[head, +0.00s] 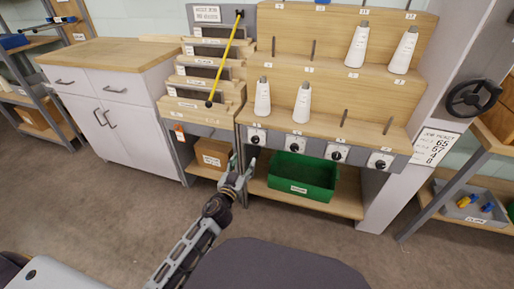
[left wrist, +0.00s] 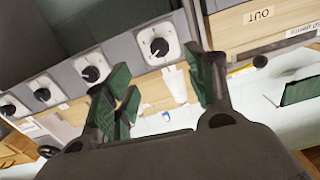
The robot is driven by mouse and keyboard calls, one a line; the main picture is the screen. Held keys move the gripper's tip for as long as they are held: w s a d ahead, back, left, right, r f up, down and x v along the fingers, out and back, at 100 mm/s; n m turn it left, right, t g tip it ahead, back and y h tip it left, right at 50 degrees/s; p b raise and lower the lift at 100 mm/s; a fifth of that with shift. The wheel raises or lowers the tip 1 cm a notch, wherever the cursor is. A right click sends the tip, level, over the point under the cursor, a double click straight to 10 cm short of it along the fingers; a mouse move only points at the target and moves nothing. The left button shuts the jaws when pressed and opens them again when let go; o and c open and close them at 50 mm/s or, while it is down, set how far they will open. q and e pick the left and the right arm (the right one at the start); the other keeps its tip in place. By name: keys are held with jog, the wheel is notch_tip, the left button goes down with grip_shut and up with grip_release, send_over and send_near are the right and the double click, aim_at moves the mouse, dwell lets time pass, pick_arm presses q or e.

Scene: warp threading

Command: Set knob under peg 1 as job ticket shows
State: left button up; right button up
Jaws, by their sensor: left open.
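A row of black knobs on white plates runs along the grey front rail of the wooden peg rack. The leftmost knob (head: 256,138), beneath a white cone (head: 263,97), is likely the one under peg 1; the peg number is too small to read. It seems to be the rightmost knob (left wrist: 159,46) in the left wrist view. Its setting is unclear. My left gripper (head: 243,168) is open and empty, just below and left of that knob, apart from it. Its green-padded fingers (left wrist: 165,95) show up close. The job ticket (head: 436,147) hangs on the right post, with digits resembling 65, 67, 4, 0. My right gripper is out of view.
A green crate (head: 302,178) stands on the shelf under the knobs. A cardboard box (head: 212,153) is left of it. Stepped trays with a yellow rod (head: 226,60) stand left of the rack. A black handwheel (head: 475,98) is at right. Open floor lies in front.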

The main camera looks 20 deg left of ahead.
pick_arm(q)
jog(key=shift+d+r, duration=0.1)
jog(key=shift+r, duration=0.15)
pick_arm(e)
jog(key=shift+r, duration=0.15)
pick_arm(q)
jog(key=shift+w, duration=0.15)
send_near(255, 141)
jog(key=shift+w, duration=1.85)
jog(key=shift+w+b, duration=0.7)
jog(key=shift+w, duration=1.05)
jog(key=shift+w+d, duration=0.1)
jog(key=shift+w, duration=1.1)
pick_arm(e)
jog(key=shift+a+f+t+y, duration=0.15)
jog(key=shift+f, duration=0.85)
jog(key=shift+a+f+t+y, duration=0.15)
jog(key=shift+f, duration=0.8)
pick_arm(q)
jog(key=shift+c, duration=0.3)
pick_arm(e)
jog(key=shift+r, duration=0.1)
pick_arm(q)
jog(key=c, duration=1)
